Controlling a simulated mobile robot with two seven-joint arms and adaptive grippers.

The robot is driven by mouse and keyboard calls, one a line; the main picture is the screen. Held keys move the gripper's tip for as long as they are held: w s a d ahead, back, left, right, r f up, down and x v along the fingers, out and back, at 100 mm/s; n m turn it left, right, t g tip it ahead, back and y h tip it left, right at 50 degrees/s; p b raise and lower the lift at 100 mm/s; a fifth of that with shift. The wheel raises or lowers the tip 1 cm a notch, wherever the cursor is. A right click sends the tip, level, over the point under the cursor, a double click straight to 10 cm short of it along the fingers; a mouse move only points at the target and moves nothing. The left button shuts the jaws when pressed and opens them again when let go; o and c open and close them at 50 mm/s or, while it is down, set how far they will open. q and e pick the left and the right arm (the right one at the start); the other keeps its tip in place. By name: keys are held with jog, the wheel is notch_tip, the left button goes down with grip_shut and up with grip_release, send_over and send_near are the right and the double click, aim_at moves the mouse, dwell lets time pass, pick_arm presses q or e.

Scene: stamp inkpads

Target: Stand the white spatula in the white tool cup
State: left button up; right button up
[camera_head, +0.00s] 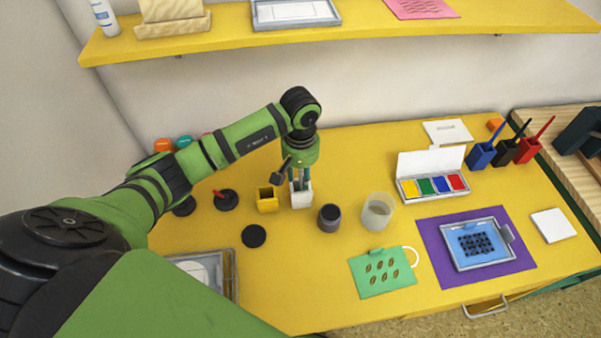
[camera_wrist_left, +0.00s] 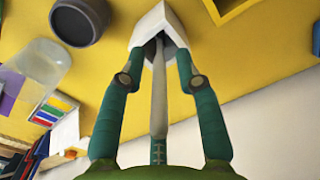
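The white tool cup (camera_head: 301,198) stands on the yellow table, and its mouth also shows at the top of the left wrist view (camera_wrist_left: 158,22). The pale spatula (camera_wrist_left: 159,88) stands with its lower end in the cup mouth and its handle reaching back toward my palm. My left gripper (camera_wrist_left: 160,62) points down over the cup, with one finger on each side of the spatula. A gap shows between each fingertip and the spatula, so the gripper looks partly open. In the head view the gripper (camera_head: 300,180) hides most of the spatula. My right gripper is out of view.
A yellow cup (camera_head: 267,204) with a dark-headed tool stands close left of the white cup. A dark grey cup (camera_head: 329,217) and a translucent beaker (camera_head: 377,211) stand to the right. A shelf (camera_head: 350,30) runs above the back. Bare table lies in front of the cups.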

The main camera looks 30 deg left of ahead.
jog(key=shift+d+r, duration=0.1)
pick_arm(q)
jog(key=shift+r+p, duration=0.3)
jog(key=shift+p, duration=0.05)
jog(key=shift+w+r+b, duration=0.1)
jog(key=shift+r+b, duration=0.2)
jog(key=shift+b, duration=0.05)
notch_tip(320, 180, up, 11)
jog(key=b, duration=0.3)
jog(key=shift+r, duration=0.1)
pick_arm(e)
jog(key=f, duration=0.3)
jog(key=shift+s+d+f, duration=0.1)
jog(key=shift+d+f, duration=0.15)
